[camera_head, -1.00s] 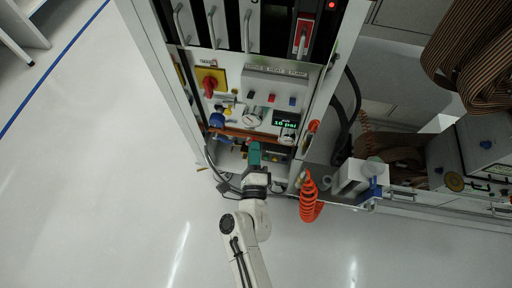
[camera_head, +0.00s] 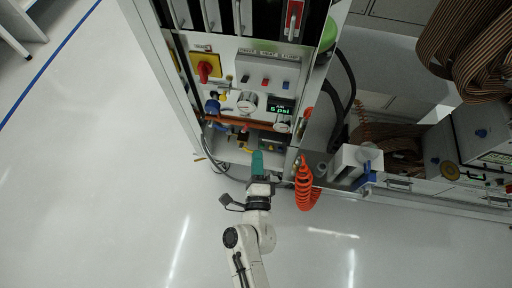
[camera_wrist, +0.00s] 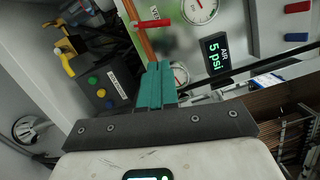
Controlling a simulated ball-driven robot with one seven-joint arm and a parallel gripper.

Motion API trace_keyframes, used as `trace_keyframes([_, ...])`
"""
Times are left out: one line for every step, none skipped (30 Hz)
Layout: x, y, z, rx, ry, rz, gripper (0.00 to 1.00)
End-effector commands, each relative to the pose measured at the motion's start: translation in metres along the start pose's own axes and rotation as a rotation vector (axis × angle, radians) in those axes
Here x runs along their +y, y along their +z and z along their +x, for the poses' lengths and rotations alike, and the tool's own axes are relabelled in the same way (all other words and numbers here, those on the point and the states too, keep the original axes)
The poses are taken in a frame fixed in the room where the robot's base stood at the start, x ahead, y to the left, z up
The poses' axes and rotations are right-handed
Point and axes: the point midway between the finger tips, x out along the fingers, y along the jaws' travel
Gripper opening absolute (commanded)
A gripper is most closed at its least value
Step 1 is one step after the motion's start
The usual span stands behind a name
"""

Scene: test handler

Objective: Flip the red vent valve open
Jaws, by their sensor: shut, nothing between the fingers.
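A red lever handle (camera_wrist: 152,23), which looks like the vent valve, shows at the top of the wrist view. It sits across the copper pipe (camera_wrist: 147,45), at an angle to it. In the head view the copper pipe (camera_head: 232,121) crosses the panel, with a small red part (camera_head: 245,129) just below it. My gripper (camera_head: 257,155) has teal fingers, shut and empty, in front of the lower panel. In the wrist view the fingertips (camera_wrist: 160,66) are below the red handle in the picture, apart from it. A display (camera_wrist: 215,54) reads 5 psi.
A yellow-handled part (camera_wrist: 65,62) and a button box (camera_wrist: 107,85) are left of the fingers. Gauges (camera_head: 247,102) and a red rotary switch (camera_head: 204,70) sit higher on the panel. An orange coiled hose (camera_head: 305,188) hangs to the right. The floor at left is clear.

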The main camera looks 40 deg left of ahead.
Motion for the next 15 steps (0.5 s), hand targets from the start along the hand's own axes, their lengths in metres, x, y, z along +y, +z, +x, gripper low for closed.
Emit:
trace_keyframes([0.001,0.0,-0.012,0.002,0.004,0.001,0.0])
trace_keyframes([0.002,0.0,-0.017,0.002,0.004,0.0,0.0])
trace_keyframes([0.002,0.0,-0.025,0.002,0.004,0.001,0.0])
trace_keyframes([0.002,0.0,-0.029,0.002,0.003,0.002,0.0])
trace_keyframes([0.002,0.0,-0.035,0.002,0.004,0.0,0.0])
trace_keyframes([0.002,0.0,-0.04,0.002,0.003,0.0,0.0])
trace_keyframes([0.002,0.0,-0.044,0.001,0.003,0.0,0.0])
trace_keyframes([0.003,0.0,-0.048,0.001,0.003,0.0,0.0])
trace_keyframes([0.003,0.0,-0.051,0.001,0.003,0.001,0.0])
trace_keyframes([0.003,0.0,-0.053,0.001,0.002,0.001,0.0])
trace_keyframes([0.002,0.0,-0.056,0.001,0.002,0.0,0.0])
trace_keyframes([0.002,0.0,-0.058,0.0,0.002,0.0,0.0])
trace_keyframes([0.002,0.0,-0.059,0.0,0.002,-0.001,0.0])
trace_keyframes([0.002,0.0,-0.06,0.0,0.001,-0.001,0.0])
trace_keyframes([0.002,0.0,-0.06,0.0,0.001,-0.001,0.0])
